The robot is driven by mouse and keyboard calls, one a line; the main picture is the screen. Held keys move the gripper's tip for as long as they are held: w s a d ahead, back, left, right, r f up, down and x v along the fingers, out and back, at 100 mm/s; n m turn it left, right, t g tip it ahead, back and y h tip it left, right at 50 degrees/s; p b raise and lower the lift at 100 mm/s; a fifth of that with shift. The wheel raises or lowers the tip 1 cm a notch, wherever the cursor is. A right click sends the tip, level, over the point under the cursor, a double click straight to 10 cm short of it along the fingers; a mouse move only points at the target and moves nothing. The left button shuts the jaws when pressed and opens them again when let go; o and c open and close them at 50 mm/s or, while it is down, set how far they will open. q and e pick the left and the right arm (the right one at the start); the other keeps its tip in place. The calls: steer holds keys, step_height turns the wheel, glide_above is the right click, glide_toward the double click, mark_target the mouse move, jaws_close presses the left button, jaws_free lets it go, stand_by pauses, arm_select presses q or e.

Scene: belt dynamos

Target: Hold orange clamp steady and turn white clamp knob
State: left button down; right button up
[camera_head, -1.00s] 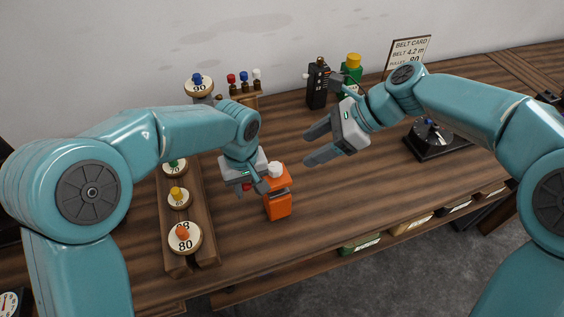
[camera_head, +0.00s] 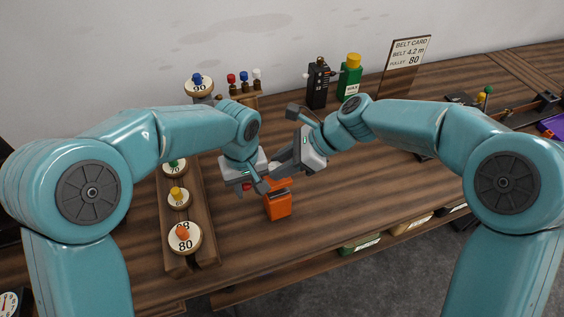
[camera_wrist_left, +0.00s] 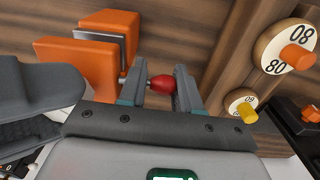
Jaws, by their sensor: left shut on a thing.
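The orange clamp (camera_head: 279,203) stands upright near the bench front, and its orange jaws show at upper left in the left wrist view (camera_wrist_left: 95,65). A red knob (camera_wrist_left: 162,85) on a metal stem sticks out from its side. My left gripper (camera_head: 249,187) is shut on this red knob, with a finger on either side. My right gripper (camera_head: 279,170) is at the clamp's top, its fingers over where the white knob sits. The white knob is hidden in the head view. Whether the right fingers are closed on it cannot be made out.
A wooden rack (camera_head: 206,248) with numbered pulleys (camera_head: 184,238) stands left of the clamp. Several coloured pegs (camera_head: 244,83), a black device (camera_head: 318,84) and a green bottle (camera_head: 350,78) stand at the back.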

steer(key=shift+c, duration=0.7)
steer(key=shift+n, duration=0.4)
steer(key=n+g, duration=0.2)
steer(key=shift+w+n+g, duration=0.25)
steer(key=shift+n+g, duration=0.15)
steer(key=n+g, duration=0.1)
steer(key=n, duration=0.1)
steer(key=n+g+h, duration=0.2)
steer(key=n, duration=0.1)
steer(key=shift+w+a+n+g, duration=0.2)
steer(key=shift+w+n+g, duration=0.1)
steer(key=shift+g, duration=0.1)
steer(key=shift+h, duration=0.3)
steer(key=o, duration=1.1)
steer(key=shift+c, duration=0.2)
